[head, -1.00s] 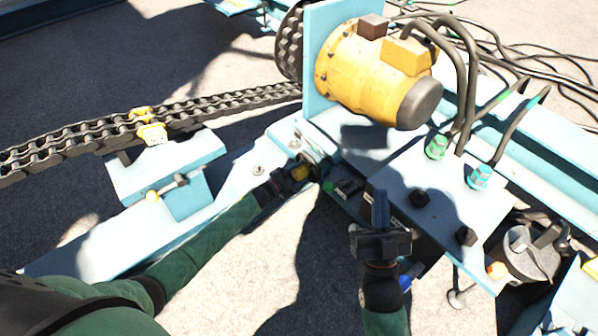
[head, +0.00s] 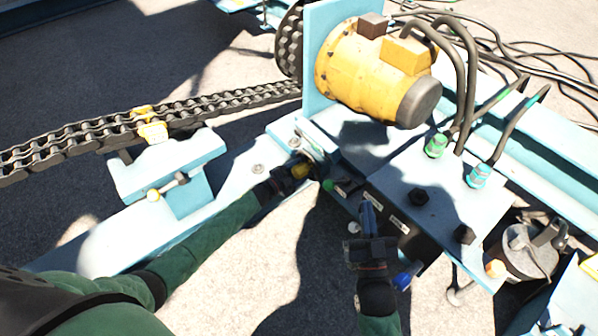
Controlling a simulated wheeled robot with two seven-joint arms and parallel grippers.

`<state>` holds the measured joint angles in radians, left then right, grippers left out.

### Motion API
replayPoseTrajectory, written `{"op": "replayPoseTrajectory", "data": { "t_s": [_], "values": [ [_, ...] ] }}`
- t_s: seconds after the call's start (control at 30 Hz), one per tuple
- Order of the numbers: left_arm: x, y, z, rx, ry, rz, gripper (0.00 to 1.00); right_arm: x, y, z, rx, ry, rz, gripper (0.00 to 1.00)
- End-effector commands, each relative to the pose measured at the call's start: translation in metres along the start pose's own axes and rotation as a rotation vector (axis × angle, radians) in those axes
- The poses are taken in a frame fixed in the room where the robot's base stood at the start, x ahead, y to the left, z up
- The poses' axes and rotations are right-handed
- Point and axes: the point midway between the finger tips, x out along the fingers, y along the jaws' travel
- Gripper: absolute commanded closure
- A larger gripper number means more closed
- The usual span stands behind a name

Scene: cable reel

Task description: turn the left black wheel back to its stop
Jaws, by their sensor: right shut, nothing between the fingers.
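The left black wheel (head: 419,196) is a small dark knob on top of the light blue box at right. A second black wheel (head: 465,234) sits to its lower right. My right gripper (head: 367,206) is shut and empty, left of the box and apart from both wheels. My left gripper (head: 303,170) is at the blue bracket left of the box, well away from the wheels.
A yellow motor (head: 365,70) stands behind the box. Green and teal hose fittings (head: 436,145) rise from the box's back edge. A heavy chain (head: 80,132) runs in from the left. A blue-handled part (head: 408,277) projects near my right wrist.

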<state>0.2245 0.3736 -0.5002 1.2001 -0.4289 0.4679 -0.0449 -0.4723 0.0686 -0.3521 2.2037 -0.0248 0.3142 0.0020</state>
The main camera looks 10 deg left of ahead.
Motion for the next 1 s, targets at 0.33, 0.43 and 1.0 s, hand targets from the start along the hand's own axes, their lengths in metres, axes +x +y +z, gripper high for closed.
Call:
{"op": "replayPoseTrajectory", "data": {
  "t_s": [0.33,0.43,1.0],
  "values": [
    [-0.001,0.001,-0.001,0.000,0.002,0.001,0.31,0.001,0.000,-0.001,-0.001,0.002,0.000,1.00],
    [-0.007,0.002,-0.001,0.000,0.001,0.002,0.31,0.001,0.000,0.001,0.001,-0.007,0.000,1.00],
    [-0.075,0.001,0.000,0.000,0.001,0.002,0.31,-0.032,0.002,0.076,0.024,-0.265,0.015,1.00]
  ]
}}
